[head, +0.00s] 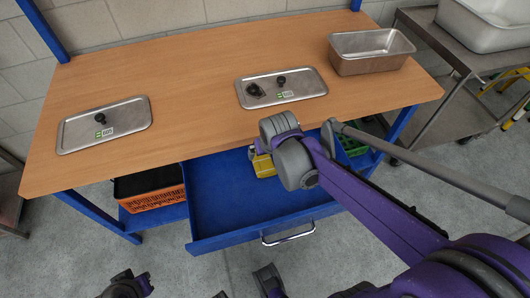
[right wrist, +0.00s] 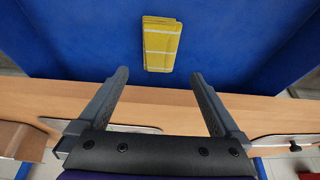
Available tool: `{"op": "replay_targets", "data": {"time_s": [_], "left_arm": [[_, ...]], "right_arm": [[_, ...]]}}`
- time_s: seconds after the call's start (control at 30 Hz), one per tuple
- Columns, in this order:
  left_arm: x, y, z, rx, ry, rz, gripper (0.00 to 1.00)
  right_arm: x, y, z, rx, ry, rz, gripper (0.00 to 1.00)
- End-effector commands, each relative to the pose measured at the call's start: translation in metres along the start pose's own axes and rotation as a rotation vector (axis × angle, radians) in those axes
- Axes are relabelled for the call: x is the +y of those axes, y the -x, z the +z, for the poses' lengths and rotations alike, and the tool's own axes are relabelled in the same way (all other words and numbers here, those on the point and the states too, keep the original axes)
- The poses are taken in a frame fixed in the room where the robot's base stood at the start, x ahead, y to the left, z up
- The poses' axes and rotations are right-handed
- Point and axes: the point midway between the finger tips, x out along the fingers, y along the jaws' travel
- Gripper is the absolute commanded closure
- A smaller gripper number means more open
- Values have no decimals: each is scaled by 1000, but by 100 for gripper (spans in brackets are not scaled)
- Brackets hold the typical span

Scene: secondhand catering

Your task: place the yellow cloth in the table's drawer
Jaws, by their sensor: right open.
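The yellow cloth (head: 264,166) lies on the blue floor of the pulled-out drawer (head: 225,205), near the tabletop's front edge. My right wrist hides part of it in the head view. In the right wrist view the cloth (right wrist: 161,45) is a folded yellow rectangle with pale lines, flat on the blue surface. My right gripper (right wrist: 157,78) is open and empty. Its two fingers are spread wide, and the cloth shows beyond the fingertips, apart from them.
The wooden tabletop (head: 185,80) holds two steel lids (head: 75,135) (head: 310,83) and a steel pan (head: 370,63). An orange crate (head: 152,201) and a green crate (head: 352,143) sit under the table. A steel cart (head: 440,105) stands at right.

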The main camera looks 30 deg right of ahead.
Motion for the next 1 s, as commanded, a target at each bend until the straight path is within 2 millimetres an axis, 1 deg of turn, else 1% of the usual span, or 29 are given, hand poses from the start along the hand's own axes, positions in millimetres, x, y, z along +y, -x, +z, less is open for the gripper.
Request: {"op": "replay_targets", "data": {"time_s": [0.07,0.17,0.27,0.4,0.5,0.6,0.73,1.0], "left_arm": [[0,2,-1,1,0,0,100],[0,2,-1,1,0,0,100],[0,2,-1,1,0,0,100],[0,2,-1,1,0,0,100],[0,2,-1,1,0,0,100],[0,2,-1,1,0,0,100],[0,2,-1,1,0,0,100],[0,2,-1,1,0,0,100]], "right_arm": [[0,7,0,0,1,0,0],[-4,16,10,2,14,-6,0],[-11,30,35,6,50,-22,0],[-22,49,85,14,119,-52,0],[-27,56,117,20,163,-71,0],[-30,58,141,24,195,-85,0],[-31,59,155,28,215,-93,0],[-31,59,156,28,217,-94,0]]}}
